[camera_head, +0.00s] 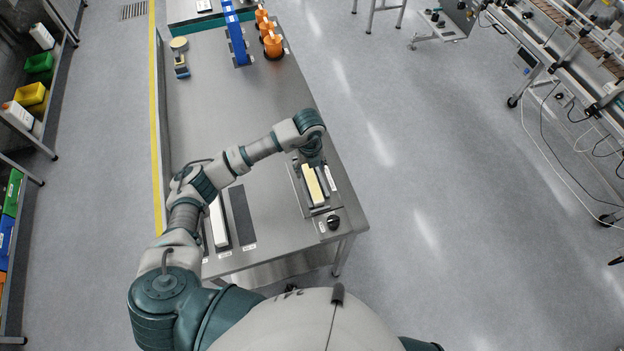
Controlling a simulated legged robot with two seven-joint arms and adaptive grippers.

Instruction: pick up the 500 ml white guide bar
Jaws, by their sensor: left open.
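A long white bar (218,222) lies on the steel table at the near left, partly hidden by my left arm. A small label sits at its near end, too small to read, so I cannot tell whether it is the 500 ml one. My left gripper (311,163) points down, open, over the far end of a metal fixture (325,210). A cream bar (314,187) lies in that fixture, just below the gripper. I cannot tell whether the fingers touch it. My right gripper is not in view.
A dark strip (241,214) lies beside the white bar. A black knob (333,222) sits at the fixture's near end. Orange parts (272,42) and a blue bar (236,38) stand at the table's far end. The steel table's middle (225,105) is clear.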

